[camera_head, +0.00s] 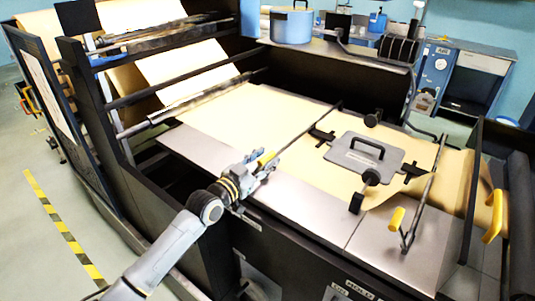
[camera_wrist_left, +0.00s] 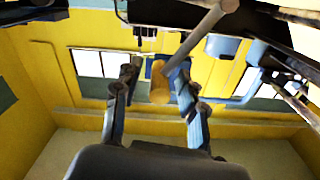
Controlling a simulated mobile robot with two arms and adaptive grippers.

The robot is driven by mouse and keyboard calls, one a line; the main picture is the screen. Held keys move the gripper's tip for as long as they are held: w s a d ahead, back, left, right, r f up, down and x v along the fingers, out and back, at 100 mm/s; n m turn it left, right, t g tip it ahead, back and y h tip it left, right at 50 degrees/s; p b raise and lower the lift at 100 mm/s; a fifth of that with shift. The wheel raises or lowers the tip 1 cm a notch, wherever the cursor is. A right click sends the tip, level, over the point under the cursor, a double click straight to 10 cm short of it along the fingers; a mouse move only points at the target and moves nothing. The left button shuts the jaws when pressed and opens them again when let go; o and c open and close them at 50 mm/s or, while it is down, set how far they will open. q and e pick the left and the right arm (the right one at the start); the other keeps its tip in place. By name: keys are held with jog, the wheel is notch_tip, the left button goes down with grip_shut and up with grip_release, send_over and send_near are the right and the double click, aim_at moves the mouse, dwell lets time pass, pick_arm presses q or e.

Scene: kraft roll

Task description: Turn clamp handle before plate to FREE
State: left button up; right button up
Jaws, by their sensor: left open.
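A clamp bar (camera_head: 310,126) with a yellow handle (camera_head: 267,158) runs across the paper to the left of the grey plate (camera_head: 350,155). My left gripper (camera_head: 262,167) is open at this handle. In the left wrist view the yellow handle (camera_wrist_left: 160,84) lies between the open fingers (camera_wrist_left: 155,100), near their tips; I cannot tell whether they touch it. A second clamp bar (camera_head: 428,190) with a yellow handle (camera_head: 397,219) stands to the right of the plate. My right gripper is out of view.
Brown kraft paper (camera_head: 240,110) covers the grey bed (camera_head: 205,150) and curls up at the right. A black roller-ended rod (camera_head: 357,200) stands by the plate. A blue pot (camera_head: 291,25) sits on the back shelf. Small front labels (camera_head: 360,289) are unreadable.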

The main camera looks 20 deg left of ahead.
pick_arm(q)
jog(key=shift+w+d, duration=0.25)
jog(key=shift+w, duration=0.4)
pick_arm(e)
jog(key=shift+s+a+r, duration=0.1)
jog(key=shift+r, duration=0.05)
pick_arm(q)
grip_shut()
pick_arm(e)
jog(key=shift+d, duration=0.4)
pick_arm(q)
jog(key=shift+a, duration=0.1)
